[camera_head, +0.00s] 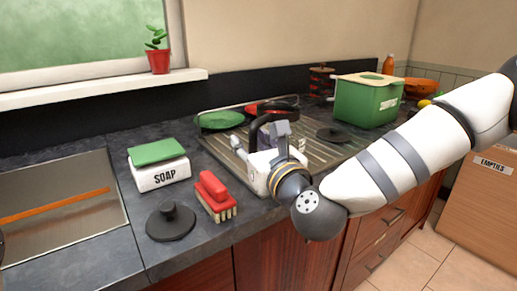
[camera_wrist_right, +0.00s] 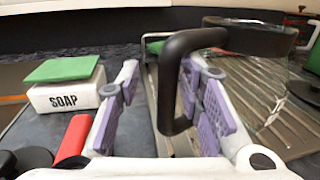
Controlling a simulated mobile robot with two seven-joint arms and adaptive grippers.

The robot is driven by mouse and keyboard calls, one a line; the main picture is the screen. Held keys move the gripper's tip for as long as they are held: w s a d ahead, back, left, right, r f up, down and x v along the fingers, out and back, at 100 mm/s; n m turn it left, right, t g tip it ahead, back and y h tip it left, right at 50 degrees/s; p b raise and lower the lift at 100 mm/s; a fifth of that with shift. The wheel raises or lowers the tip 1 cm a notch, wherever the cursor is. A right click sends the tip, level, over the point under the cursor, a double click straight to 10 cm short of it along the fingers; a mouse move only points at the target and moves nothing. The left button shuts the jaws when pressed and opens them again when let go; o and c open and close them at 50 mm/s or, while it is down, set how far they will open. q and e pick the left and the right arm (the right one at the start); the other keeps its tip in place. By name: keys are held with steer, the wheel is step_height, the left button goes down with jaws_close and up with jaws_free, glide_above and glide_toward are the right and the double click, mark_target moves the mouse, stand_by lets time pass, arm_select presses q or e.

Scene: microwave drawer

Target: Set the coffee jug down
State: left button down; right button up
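The coffee jug (camera_wrist_right: 245,75) is clear glass with a black rim and black handle. It stands on the metal draining rack (camera_head: 322,152); my right gripper partly hides it in the head view, where its black handle (camera_head: 254,128) shows. My right gripper (camera_wrist_right: 160,80) has purple pads and is open. The handle lies between its fingers, close to the right-hand finger and clear of the left-hand one. In the head view this gripper (camera_head: 268,138) is over the rack's front part. My left gripper is not in view.
A soap box (camera_head: 160,175) with a green sponge (camera_head: 157,152), a red brush (camera_head: 214,195) and a black sink plug (camera_head: 171,222) sit left of the rack. The sink (camera_head: 60,240) is far left. A green bin (camera_head: 366,102) stands at the back right.

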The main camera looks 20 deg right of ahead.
steer(key=s, duration=0.4)
steer(key=shift+s+d, duration=0.35)
steer(key=o, duration=1.6)
step_height(320, 180, up, 10)
jaws_close()
